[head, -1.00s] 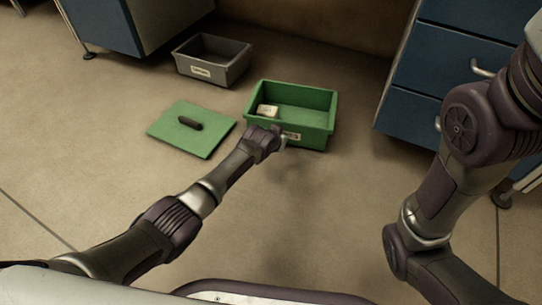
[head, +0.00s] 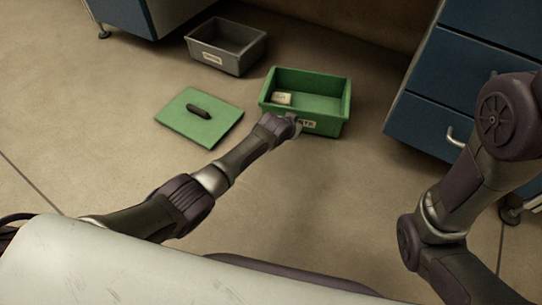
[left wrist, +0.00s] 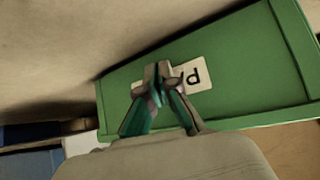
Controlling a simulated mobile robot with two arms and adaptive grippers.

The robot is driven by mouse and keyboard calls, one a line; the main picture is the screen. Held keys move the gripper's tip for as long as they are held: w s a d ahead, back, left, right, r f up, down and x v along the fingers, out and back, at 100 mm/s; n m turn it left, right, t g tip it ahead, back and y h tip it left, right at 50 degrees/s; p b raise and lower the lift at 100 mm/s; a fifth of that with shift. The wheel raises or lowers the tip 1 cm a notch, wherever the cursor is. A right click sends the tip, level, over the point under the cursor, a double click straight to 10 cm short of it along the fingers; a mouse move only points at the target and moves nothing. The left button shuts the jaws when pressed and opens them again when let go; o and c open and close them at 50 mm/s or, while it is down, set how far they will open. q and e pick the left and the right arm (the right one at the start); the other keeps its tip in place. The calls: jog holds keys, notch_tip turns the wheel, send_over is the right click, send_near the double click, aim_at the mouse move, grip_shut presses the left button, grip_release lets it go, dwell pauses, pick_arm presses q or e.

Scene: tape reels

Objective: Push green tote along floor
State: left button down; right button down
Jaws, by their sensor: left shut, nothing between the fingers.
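The green tote (head: 333,127) stands upright and open on the floor, with a white label on its near wall and a small pale block (head: 281,98) inside at the left. My left gripper (head: 294,123) is low at the tote's near wall, in front of part of the label. In the left wrist view the shut, empty fingertips (left wrist: 163,76) overlap the label on the green tote wall (left wrist: 243,62); I cannot tell whether they press on it. My right arm shows at the right, but its gripper is out of view.
A green lid (head: 185,122) with a dark handle lies flat left of the tote. A grey bin (head: 222,60) stands behind the lid. Blue drawers (head: 425,124) stand at the right and a blue cabinet (head: 120,12) at the back left. The floor in front is clear.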

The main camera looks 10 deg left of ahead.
aim_at(305, 118)
pick_arm(q)
jog(key=shift+w+d+f+b, duration=0.1)
jog(key=shift+w+d+b, duration=0.25)
jog(key=shift+w+b, duration=0.3)
jog(key=shift+w+d+f+b, duration=0.1)
jog(key=shift+w+d+b, duration=0.3)
jog(key=shift+b, duration=0.45)
jog(key=shift+w+d+r+b, duration=0.1)
jog(key=shift+w+d+b, duration=0.2)
jog(key=shift+w, duration=0.25)
jog(key=shift+w+d+b, duration=0.15)
jog(key=shift+w+b, duration=0.15)
jog(key=shift+w, duration=0.2)
jog(key=shift+w+d+r, duration=0.15)
jog(key=shift+w, duration=0.2)
jog(key=shift+w+d, duration=0.4)
jog(key=shift+w, duration=0.25)
